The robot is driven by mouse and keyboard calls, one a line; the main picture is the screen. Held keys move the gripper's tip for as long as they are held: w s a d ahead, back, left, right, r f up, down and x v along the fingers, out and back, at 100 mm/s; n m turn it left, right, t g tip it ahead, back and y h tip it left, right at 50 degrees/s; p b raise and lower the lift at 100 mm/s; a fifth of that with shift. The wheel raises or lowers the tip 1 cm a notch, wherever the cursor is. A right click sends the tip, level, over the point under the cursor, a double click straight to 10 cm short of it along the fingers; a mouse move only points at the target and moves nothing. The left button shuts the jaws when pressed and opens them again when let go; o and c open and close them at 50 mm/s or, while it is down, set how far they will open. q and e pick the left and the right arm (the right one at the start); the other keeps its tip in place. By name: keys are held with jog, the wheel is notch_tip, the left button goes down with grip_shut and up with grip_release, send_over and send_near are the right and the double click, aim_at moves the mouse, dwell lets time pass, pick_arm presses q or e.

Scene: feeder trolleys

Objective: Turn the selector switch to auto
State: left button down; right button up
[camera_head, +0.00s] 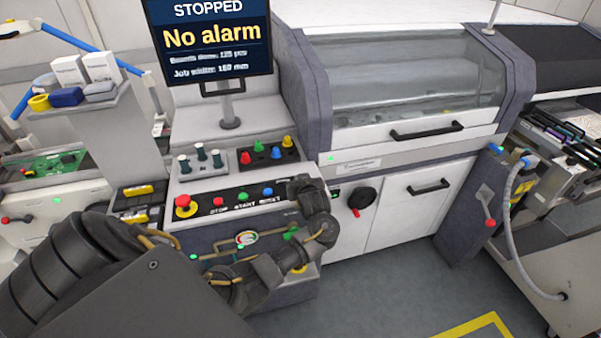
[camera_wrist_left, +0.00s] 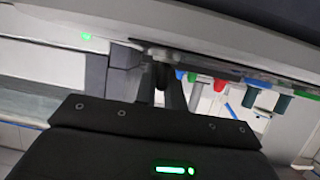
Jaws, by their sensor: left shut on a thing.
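The control panel (camera_head: 225,200) is on the front of the machine, with a red emergency stop knob (camera_head: 185,205) and a row of red, green and blue buttons. My left arm reaches across from the lower left, and its dark end covers the right part of this panel. My left gripper (camera_wrist_left: 162,92) is shut on a small dark thing at the panel, taken to be the selector switch. The switch's pointer and labels are hidden, so its setting cannot be read. My right gripper is in neither view.
A screen (camera_head: 210,40) above reads "STOPPED" and "No alarm". A black rotary switch (camera_head: 358,200) with a red handle is on the cabinet at right. The floor in front is clear.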

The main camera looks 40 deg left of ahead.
pick_arm(q)
jog(key=shift+n+y+p, duration=0.3)
jog(key=shift+g, duration=0.3)
jog(key=shift+r, duration=0.1)
jog(key=c, duration=1.5)
grip_release()
jog(key=v, duration=1)
jog(key=shift+s+d+r, duration=0.1)
jog(key=shift+s+d, duration=0.05)
jog(key=shift+d, duration=0.1)
